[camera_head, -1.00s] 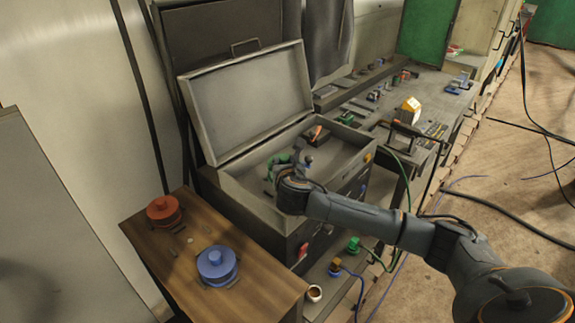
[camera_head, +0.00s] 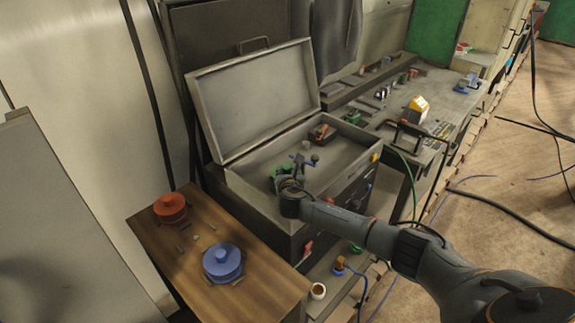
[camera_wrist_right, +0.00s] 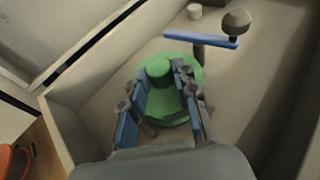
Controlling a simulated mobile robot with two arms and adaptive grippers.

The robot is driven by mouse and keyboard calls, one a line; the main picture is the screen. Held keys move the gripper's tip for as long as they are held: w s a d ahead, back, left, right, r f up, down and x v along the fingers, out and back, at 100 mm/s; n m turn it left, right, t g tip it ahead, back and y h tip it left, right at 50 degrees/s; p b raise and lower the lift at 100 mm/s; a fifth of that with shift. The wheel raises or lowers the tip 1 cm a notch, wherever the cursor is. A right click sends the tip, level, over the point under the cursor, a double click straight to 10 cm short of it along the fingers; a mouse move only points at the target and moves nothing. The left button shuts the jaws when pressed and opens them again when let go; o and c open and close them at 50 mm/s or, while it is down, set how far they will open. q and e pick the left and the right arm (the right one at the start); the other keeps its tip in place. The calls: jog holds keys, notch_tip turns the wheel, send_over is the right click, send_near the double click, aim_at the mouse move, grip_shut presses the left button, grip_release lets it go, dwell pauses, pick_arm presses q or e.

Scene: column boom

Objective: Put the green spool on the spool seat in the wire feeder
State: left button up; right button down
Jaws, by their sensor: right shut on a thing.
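The green spool (camera_wrist_right: 183,78) is inside the open wire feeder box (camera_head: 240,187), low over its floor. It also shows in the head view (camera_head: 281,172), partly hidden by my gripper. My right gripper (camera_wrist_right: 160,78) reaches in from above, its fingers on both sides of the spool's hub, and is shut on it. A blue lever with a dark round knob (camera_wrist_right: 205,40) stands beside the spool. The spool seat is not clearly visible; whether the spool rests on it I cannot tell. My left gripper is out of view.
A wooden table (camera_head: 185,262) at the left bears a red spool (camera_head: 170,208) and a blue spool (camera_head: 222,262). The feeder's lid (camera_head: 255,95) stands open behind. A workbench with small parts (camera_head: 440,85) lies beyond. Cables run over the floor at right.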

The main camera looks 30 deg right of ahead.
dwell(0.4)
jog(key=c, duration=1)
grip_release()
jog(key=shift+s+f, duration=0.1)
jog(key=shift+f, duration=0.1)
jog(key=shift+r, duration=0.25)
jog(key=shift+s+a, duration=0.15)
jog(key=shift+s, duration=0.05)
jog(key=v, duration=1.1)
jog(key=shift+s+a, duration=0.1)
jog(key=shift+s, duration=0.15)
